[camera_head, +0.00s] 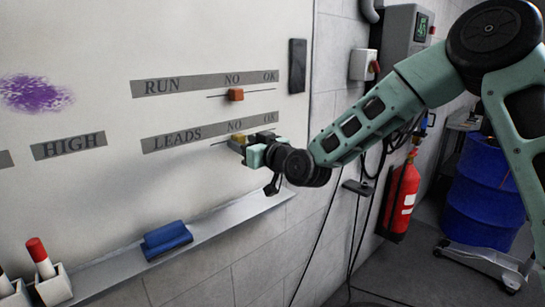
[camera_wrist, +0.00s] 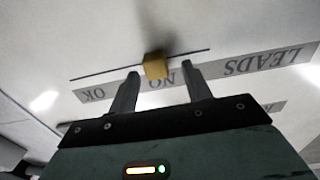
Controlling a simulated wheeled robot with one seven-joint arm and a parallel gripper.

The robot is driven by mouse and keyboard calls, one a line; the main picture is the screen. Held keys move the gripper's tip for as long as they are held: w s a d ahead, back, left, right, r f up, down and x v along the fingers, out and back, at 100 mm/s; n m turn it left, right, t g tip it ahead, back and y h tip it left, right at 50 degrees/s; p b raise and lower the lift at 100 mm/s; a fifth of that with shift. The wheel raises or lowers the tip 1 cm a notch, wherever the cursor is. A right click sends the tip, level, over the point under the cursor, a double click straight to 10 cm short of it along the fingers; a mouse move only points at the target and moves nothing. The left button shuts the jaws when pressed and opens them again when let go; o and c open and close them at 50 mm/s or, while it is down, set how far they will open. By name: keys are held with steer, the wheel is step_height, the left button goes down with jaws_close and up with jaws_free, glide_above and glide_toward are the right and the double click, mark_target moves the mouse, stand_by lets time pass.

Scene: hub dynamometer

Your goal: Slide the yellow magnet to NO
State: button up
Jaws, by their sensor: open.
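The yellow magnet (camera_wrist: 156,66) is a small block on the thin dark line beside the LEADS strip (camera_head: 173,136) on the whiteboard. In the wrist view, which shows the lettering upside down, it sits close to the word NO (camera_wrist: 181,79), slightly toward the OK side. In the head view the magnet (camera_head: 238,139) is partly hidden by my gripper. My gripper (camera_head: 240,146) is at the board, with its fingers (camera_wrist: 159,71) open on either side of the magnet. I see gaps there, and cannot tell whether either finger touches it.
Above, an orange-red magnet (camera_head: 236,95) sits on the line of the RUN strip (camera_head: 165,86). Below are a tray ledge (camera_head: 215,223) with a blue eraser (camera_head: 166,240) and markers (camera_head: 40,258). A dark bar (camera_head: 297,66) is at the board's right edge.

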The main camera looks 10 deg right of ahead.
steer(key=b+v, duration=0.3)
steer(key=v, duration=1.2)
steer(key=shift+s+f, duration=0.1)
steer(key=s+a+f+n+g+h, duration=0.25)
steer(key=s+a+f+g, duration=0.35)
steer(key=s+f+g, duration=0.45)
steer(key=s+d+f+g+h, duration=0.1)
steer(key=s+g+h, duration=0.1)
steer(key=s, duration=0.8)
steer(key=s+d+f+g+h, duration=0.2)
steer(key=s+g+h, duration=0.1)
steer(key=s, duration=0.7)
steer(key=shift+f, duration=0.15)
steer(key=shift+c, duration=1.4)
steer(key=shift+a, duration=0.1)
